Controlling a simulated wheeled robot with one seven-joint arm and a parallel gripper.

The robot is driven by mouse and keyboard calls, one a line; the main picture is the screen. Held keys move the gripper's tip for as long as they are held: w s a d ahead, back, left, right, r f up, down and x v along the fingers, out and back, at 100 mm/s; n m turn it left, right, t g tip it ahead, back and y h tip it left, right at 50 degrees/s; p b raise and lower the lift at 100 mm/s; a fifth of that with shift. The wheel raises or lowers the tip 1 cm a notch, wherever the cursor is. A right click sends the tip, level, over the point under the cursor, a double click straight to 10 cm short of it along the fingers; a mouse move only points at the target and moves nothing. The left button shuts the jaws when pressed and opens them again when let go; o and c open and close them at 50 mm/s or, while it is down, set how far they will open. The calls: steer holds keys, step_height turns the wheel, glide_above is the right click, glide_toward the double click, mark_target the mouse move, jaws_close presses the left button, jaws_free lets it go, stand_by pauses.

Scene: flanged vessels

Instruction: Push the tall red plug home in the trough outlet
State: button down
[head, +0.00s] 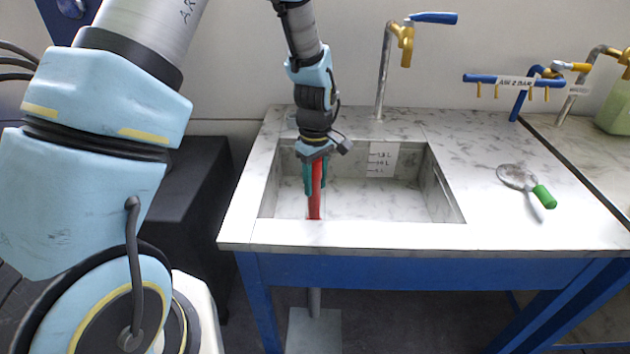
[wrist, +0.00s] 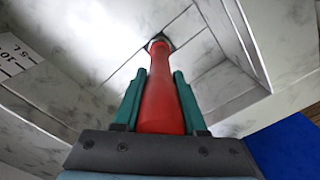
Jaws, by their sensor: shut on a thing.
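The tall red plug (head: 316,190) stands near upright in the left part of the trough (head: 385,205). My gripper (head: 315,180) is shut on its upper part from above, with one green finger on each side. In the wrist view the plug (wrist: 162,90) runs away from between the fingers of my gripper (wrist: 157,100) to the trough floor. Its far end meets a small dark ring, the outlet (wrist: 159,43). I cannot tell how deep the plug sits there. In the head view the trough's front rim hides the plug's lower end.
A marble-look bench top (head: 500,225) surrounds the trough. A tap with a blue lever (head: 405,40) rises behind it. A level scale (head: 382,160) is on the back wall. The trough's right half is empty.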

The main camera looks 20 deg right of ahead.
steer(key=shift+f+b, duration=0.65)
steer(key=shift+f, duration=0.5)
steer(key=shift+c, duration=1.9)
jaws_free()
step_height(320, 180, up, 11)
steer(key=shift+b, duration=1.1)
steer(key=s+a+r+m, duration=0.1)
steer(key=s+a+m, duration=0.1)
steer(key=a, duration=1.3)
steer(key=s+a+r+m+t, duration=0.1)
steer(key=a+m, duration=0.2)
steer(key=a, duration=1.2)
steer(key=shift+s+a+t, duration=0.2)
steer(key=shift+s+t, duration=0.1)
steer(key=shift+s, duration=0.05)
